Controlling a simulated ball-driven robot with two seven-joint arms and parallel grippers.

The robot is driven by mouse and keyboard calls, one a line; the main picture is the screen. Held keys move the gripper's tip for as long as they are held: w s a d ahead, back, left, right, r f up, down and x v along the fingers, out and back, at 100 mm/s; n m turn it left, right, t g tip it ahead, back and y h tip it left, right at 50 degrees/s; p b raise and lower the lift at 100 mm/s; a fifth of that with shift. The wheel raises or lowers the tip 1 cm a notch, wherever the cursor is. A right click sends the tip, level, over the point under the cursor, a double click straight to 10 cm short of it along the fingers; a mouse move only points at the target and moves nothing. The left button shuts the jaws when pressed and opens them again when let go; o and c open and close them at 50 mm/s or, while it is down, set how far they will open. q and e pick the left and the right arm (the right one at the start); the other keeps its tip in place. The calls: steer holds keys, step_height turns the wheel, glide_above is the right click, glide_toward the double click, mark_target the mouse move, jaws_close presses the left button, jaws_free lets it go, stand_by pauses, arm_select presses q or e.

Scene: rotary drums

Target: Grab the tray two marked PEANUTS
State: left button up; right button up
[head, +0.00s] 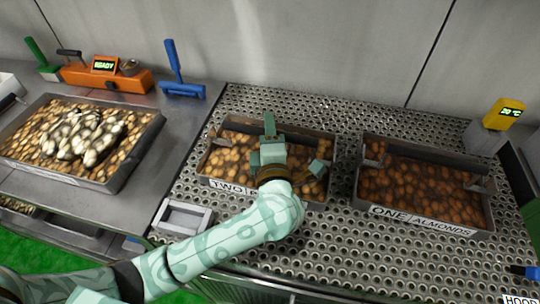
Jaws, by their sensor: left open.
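Tray two (228,187) is a dark metal tray full of brown nuts on the perforated metal surface. Its front label reads "TWO" and the rest is hidden behind my left arm. My left gripper (294,146) is over the right part of this tray, with its fingers apart. The picture does not show clearly whether the fingers touch the tray or the nuts. My right gripper is not in view.
A tray labelled "ONE ALMONDS" (424,221) stands to the right. A yellow thermometer (503,114) stands right.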

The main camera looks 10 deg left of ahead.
arm_select(q)
jaws_close()
steer(key=shift+f, duration=0.1)
stand_by(1.1)
